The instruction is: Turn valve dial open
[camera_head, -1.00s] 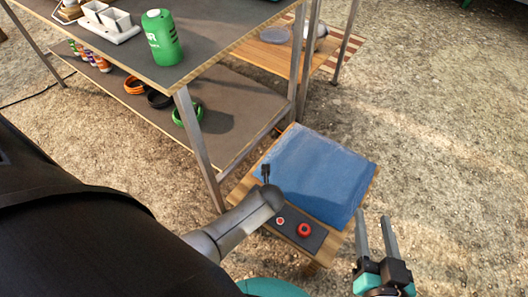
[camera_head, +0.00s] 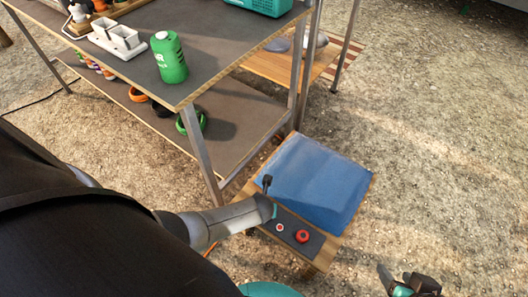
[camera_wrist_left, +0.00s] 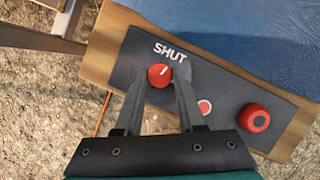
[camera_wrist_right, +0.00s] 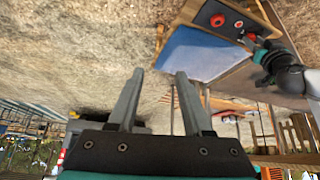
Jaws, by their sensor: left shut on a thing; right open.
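The red valve dial (camera_wrist_left: 160,75) with a white pointer line sits on a dark panel (camera_wrist_left: 225,97) beside the word SHUT. Its line points up toward the lettering. My left gripper (camera_wrist_left: 160,84) has its two fingers around the dial and is shut on it. In the head view the left gripper (camera_head: 268,207) is over the panel's left end, and the arm hides the dial. My right gripper (camera_head: 396,277) is at the bottom right edge, away from the panel. In the right wrist view it is open and empty (camera_wrist_right: 157,80).
A small red-and-white button (camera_wrist_left: 205,107) and a large red knob (camera_wrist_left: 256,118) are on the same panel. A blue block (camera_head: 312,180) lies behind it on the wooden board. A metal table (camera_head: 120,62) with a green canister (camera_head: 169,58) stands at left. Gravel at right is clear.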

